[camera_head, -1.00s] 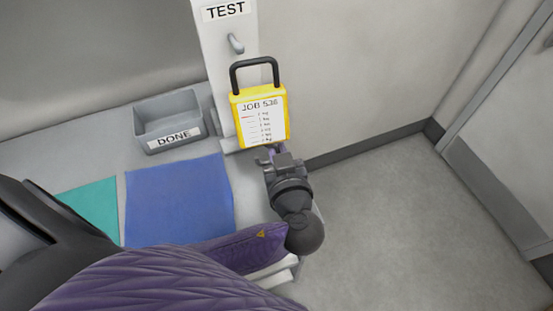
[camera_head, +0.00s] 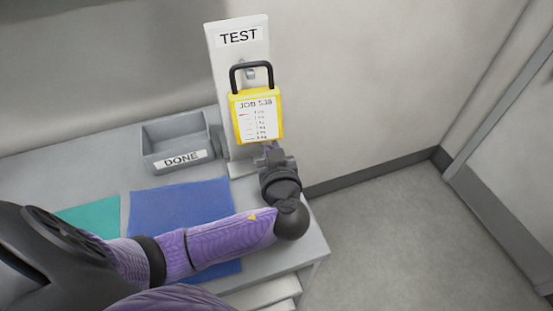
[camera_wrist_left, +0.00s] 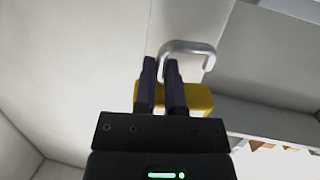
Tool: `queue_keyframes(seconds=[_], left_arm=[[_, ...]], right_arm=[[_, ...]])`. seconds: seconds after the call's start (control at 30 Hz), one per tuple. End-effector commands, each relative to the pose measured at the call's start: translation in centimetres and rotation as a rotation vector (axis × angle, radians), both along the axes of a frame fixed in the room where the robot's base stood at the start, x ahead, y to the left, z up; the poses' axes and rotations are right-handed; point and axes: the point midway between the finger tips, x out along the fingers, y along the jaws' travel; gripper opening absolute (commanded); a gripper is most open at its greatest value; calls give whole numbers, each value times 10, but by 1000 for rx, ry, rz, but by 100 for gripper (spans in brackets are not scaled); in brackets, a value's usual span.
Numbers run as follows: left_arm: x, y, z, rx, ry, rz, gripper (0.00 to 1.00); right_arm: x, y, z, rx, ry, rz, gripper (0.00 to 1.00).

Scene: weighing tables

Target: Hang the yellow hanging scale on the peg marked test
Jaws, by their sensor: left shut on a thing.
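The yellow hanging scale (camera_head: 257,118) is upright, with a black loop handle on top and a white label reading JOB 538. My left gripper (camera_head: 268,152) is shut on its lower end from below. In the head view the scale is in front of the white post marked TEST (camera_head: 238,37). The grey peg (camera_head: 249,71) shows through the handle's opening; I cannot tell whether the handle is around it or only in front. In the left wrist view the fingers (camera_wrist_left: 161,68) overlap the scale's yellow body (camera_wrist_left: 198,97). My right gripper is not in view.
A grey bin marked DONE (camera_head: 181,159) stands left of the post. A blue mat (camera_head: 175,205) and a teal mat (camera_head: 95,220) lie on the grey table (camera_head: 117,160). Open floor is to the right of the table.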

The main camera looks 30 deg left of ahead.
Motion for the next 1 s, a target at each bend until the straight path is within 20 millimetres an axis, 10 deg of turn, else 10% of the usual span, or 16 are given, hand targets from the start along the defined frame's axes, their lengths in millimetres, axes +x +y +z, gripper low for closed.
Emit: queue_keyframes(seconds=[1.0], left_arm=[[30, 35, -13, 0, -2, -1, 0]], right_arm=[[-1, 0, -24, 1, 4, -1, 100]])
